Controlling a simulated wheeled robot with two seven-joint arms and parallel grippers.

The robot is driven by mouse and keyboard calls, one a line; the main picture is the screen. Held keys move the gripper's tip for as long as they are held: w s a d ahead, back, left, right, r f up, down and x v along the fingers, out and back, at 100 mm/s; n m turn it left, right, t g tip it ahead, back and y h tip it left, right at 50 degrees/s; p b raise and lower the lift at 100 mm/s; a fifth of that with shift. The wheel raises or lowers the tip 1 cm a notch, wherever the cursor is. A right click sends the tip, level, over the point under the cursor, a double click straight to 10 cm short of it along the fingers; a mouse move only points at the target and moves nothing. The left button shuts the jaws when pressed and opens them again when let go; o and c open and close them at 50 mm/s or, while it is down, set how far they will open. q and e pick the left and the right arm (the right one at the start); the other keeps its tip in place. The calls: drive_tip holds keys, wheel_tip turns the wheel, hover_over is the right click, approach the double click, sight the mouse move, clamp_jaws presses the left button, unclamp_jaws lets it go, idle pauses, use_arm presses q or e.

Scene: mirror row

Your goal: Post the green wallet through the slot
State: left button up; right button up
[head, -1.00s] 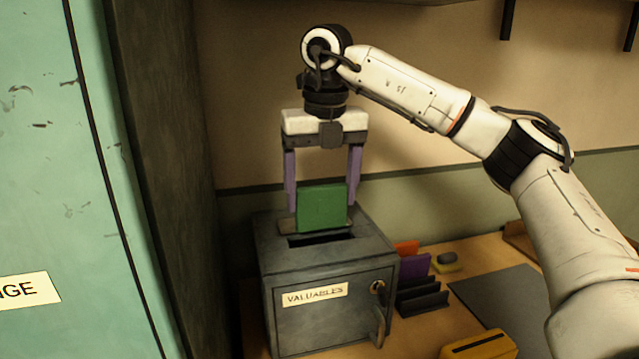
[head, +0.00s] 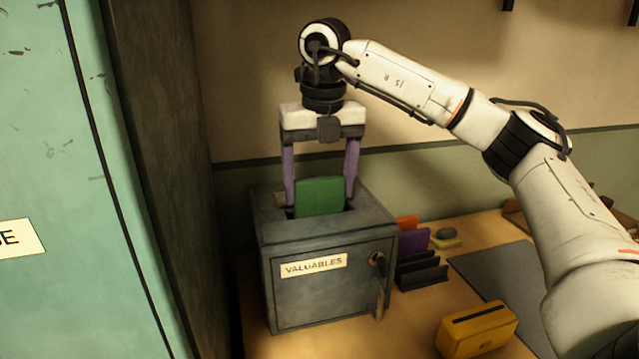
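The green wallet (head: 319,193) stands upright at the slot in the top of the grey metal box (head: 290,235), which is labelled VALUABLES. Its lower edge is hidden and appears to be inside the dark slot (head: 347,210). My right gripper (head: 320,202) points straight down over the box. My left gripper is not in view.
A pale green cabinet (head: 85,150) fills the left side. Right of the box are a black rack (head: 420,272) with purple and orange wallets, a yellow slotted box (head: 477,328), a dark mat (head: 510,295) and a small sponge-like item (head: 446,238).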

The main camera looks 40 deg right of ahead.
drive_tip(key=o, duration=0.7)
drive_tip(key=shift+c, duration=0.2)
drive_tip(key=r, duration=0.4)
drive_tip(key=r+p, duration=0.1)
drive_tip(key=r, duration=0.2)
drive_tip(key=shift+s+a, duration=0.2)
drive_tip(key=shift+s, duration=0.1)
drive_tip(key=shift+s+r, duration=0.1)
drive_tip(key=shift+r, duration=0.2)
drive_tip(key=shift+f, duration=0.1)
